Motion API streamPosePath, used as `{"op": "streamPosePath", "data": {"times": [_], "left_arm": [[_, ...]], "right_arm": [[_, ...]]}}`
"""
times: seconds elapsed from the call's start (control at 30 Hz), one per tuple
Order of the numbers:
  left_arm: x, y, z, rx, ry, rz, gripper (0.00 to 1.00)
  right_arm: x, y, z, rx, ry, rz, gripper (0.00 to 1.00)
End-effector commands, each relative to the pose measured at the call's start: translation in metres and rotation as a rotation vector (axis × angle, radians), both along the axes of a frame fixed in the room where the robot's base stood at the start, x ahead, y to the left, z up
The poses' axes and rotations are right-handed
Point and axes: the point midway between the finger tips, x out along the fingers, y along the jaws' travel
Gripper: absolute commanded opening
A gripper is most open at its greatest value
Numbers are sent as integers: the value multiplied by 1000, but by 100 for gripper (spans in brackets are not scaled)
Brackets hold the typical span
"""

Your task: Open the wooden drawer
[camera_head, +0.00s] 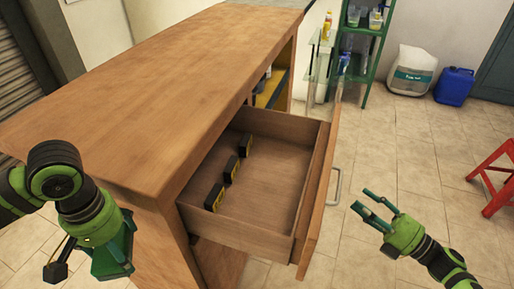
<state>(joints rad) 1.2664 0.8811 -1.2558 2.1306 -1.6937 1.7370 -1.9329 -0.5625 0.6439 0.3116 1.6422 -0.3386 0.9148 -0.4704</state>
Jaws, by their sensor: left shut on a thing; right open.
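The wooden drawer (267,199) stands pulled out from the wooden cabinet (150,90), and its inside shows. Three small black boxes with yellow marks (231,169) stand in a row in it. A metal handle (336,186) is on the drawer's front panel (318,190). My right gripper (366,204) is open and empty, to the right of the handle and apart from it. My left gripper (118,262) is at the lower left, beside the cabinet's near end and away from the drawer. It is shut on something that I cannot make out.
A green shelf rack (376,40) with bottles stands at the back. A white sack (412,70) and a blue canister (454,86) are on the floor by the wall. A red stool (497,178) is at the right edge. The tiled floor between is clear.

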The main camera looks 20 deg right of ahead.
Motion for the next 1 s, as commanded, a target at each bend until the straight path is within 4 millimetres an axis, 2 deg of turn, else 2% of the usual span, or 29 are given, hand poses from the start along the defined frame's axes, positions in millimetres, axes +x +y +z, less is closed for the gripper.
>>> {"op": "streamPosePath", "data": {"times": [0.1, 0.3, 0.47, 1.0], "left_arm": [[0, 0, 0, 0, 0, 0, 49], [0, 0, 0, 0, 0, 0, 49], [0, 0, 0, 0, 0, 0, 49], [0, 0, 0, 0, 0, 0, 49]], "right_arm": [[-21, -14, -5, -1, 3, -3, 44], [-42, -27, -8, -1, 0, 0, 44], [-47, -31, -9, 0, 0, 0, 44], [-46, -30, -9, -1, -1, 0, 44]]}}
